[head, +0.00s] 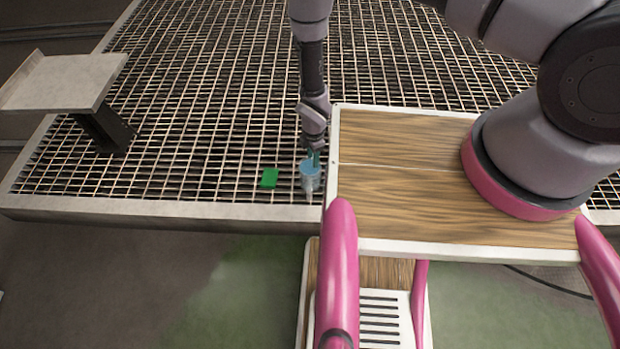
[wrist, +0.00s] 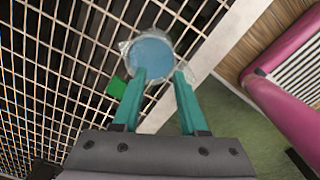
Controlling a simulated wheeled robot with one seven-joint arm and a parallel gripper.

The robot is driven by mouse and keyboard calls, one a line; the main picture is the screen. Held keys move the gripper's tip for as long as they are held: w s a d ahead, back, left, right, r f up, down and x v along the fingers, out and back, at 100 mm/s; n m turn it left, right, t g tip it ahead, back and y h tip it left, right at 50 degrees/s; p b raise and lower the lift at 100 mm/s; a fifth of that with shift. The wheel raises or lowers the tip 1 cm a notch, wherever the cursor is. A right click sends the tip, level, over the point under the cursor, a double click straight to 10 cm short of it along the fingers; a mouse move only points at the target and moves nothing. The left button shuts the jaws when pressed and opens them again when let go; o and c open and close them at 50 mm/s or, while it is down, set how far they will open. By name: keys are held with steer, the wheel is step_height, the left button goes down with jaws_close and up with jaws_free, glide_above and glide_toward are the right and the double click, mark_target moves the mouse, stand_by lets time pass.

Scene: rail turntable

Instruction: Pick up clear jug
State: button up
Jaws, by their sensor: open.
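The clear jug (head: 310,180) stands on the metal grating close to its front edge, just left of my wooden-topped base. Its top or contents look light blue. In the wrist view the jug (wrist: 150,56) shows from above as a blue disc with a clear rim around it. My gripper (head: 313,156) is right above the jug in the head view, pointing down. In the wrist view my gripper (wrist: 161,75) has its two teal fingers apart, with the tips over the near part of the jug. I cannot tell whether they touch it.
A small green block (head: 269,178) lies on the grating left of the jug; it also shows in the wrist view (wrist: 117,87). The grating's pale front edge (head: 150,208) runs just in front. A grey raised plate (head: 62,82) stands at the left.

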mark_target(314, 175)
steer(key=s+f, duration=0.2)
steer(key=f, duration=0.1)
steer(key=shift+d+n, duration=0.3)
steer(key=shift+d, duration=0.1)
step_height(314, 175, down, 5)
steer(key=shift+s+r, duration=0.1)
step_height(314, 175, down, 6)
steer(key=shift+r, duration=0.1)
jaws_close()
steer(key=shift+a, duration=0.1)
stand_by(1.0)
